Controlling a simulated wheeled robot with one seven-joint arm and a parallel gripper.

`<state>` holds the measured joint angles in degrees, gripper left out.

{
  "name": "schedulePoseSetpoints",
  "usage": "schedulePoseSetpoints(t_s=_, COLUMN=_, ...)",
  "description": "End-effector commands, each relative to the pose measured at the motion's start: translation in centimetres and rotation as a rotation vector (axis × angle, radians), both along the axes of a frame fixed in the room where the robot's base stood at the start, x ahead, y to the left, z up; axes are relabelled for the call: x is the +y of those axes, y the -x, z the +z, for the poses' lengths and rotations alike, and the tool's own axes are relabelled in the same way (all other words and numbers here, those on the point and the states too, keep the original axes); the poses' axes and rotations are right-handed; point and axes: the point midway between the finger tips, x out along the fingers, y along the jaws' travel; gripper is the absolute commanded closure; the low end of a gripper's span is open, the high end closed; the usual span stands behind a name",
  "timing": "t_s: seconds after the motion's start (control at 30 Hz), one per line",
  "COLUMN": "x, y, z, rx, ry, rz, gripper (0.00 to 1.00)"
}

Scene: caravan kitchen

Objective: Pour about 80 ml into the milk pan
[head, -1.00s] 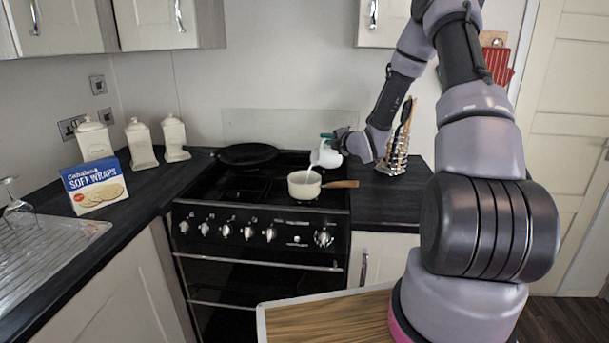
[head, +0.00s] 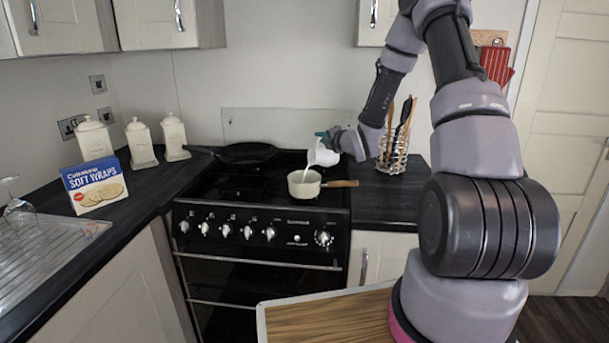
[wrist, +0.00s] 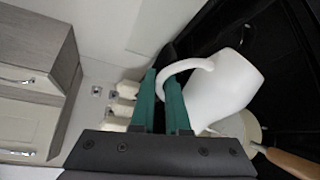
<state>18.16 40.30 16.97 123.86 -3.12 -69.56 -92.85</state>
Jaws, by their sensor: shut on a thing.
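The white jug (head: 323,154) is tilted to the left above the milk pan, its lip over the pan's opening. A thin pale streak shows between the lip and the pan. The cream milk pan (head: 304,191) stands on the front right of the hob, its wooden handle pointing right. My gripper (head: 325,135) is shut on the jug's handle; in the wrist view its green fingers (wrist: 160,100) meet the handle, with the jug (wrist: 222,90) to their right. The pan (wrist: 243,128) shows partly behind the jug there. The level inside the pan is hard to tell.
A black frying pan (head: 246,153) sits on the back left of the hob (head: 225,185). A utensil rack (head: 394,150) stands close right of my gripper. White canisters (head: 141,143) and a soft wraps box (head: 95,186) stand on the left counter.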

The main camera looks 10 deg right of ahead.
Motion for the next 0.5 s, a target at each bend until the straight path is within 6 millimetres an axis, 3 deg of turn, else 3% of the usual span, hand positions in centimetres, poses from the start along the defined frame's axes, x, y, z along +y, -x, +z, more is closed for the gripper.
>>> schedulePoseSetpoints(t_s=0.13, x=-0.3, y=-0.1, z=0.0, rx=0.001, ry=-0.007, rz=-0.002, gripper=1.00)
schedulePoseSetpoints(t_s=0.27, x=-2.7, y=-0.6, z=-0.6, rx=0.027, ry=-0.118, rz=-0.008, gripper=1.00)
schedulePoseSetpoints(t_s=0.4, x=-3.5, y=-0.9, z=-1.6, rx=0.068, ry=-0.274, rz=0.001, gripper=1.00)
schedulePoseSetpoints(t_s=0.5, x=-3.5, y=-0.9, z=-1.7, rx=0.074, ry=-0.296, rz=0.002, gripper=1.00)
